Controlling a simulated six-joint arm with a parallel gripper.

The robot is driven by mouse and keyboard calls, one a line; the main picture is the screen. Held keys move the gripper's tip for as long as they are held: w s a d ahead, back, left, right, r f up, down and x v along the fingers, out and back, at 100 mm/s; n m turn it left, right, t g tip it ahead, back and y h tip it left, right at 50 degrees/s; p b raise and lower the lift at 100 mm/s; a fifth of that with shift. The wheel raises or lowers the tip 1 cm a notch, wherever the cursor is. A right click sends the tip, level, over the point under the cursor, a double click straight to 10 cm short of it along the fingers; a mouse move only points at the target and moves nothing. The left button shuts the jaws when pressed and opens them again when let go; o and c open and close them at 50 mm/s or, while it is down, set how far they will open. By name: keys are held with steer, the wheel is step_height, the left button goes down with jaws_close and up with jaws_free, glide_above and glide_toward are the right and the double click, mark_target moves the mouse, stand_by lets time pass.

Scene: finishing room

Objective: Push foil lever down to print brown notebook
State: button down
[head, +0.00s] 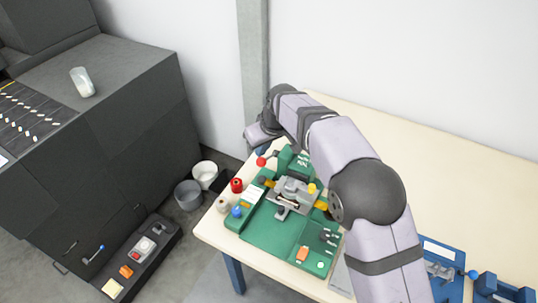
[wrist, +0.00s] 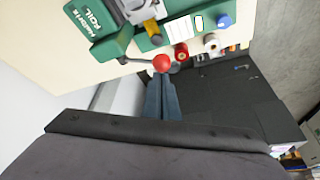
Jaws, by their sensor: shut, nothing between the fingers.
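The foil lever ends in a red ball knob (head: 260,161) on a thin rod at the back left of the green foil press (head: 262,232).
A red spool (head: 236,185), a cream spool (head: 222,204) and a blue knob (head: 238,211) line the press's left side. Two buckets (head: 188,194) stand on the floor by the dark cabinet (head: 125,120). Blue fixtures (head: 503,289) sit at right. The cream tabletop (head: 460,205) behind my arm is clear.

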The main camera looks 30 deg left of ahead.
mark_target(261, 163)
steer(key=shift+f+b, duration=0.3)
steer(key=shift+f, duration=0.45)
steer(key=shift+s+f+b, duration=0.2)
steer(key=shift+f+b, duration=0.65)
steer(key=shift+f, duration=0.3)
steer(key=shift+s+f+b, duration=0.15)
steer(key=shift+f+b, duration=0.7)
steer(key=shift+f, duration=0.25)
step_height(261, 163, down, 3)
steer(key=shift+d+f+b, duration=0.1)
steer(key=shift+f+b, duration=0.1)
steer(key=shift+b, duration=0.7)
steer(key=shift+d+f, duration=0.1)
steer(key=shift+f, duration=0.15)
steer(key=shift+r, duration=0.2)
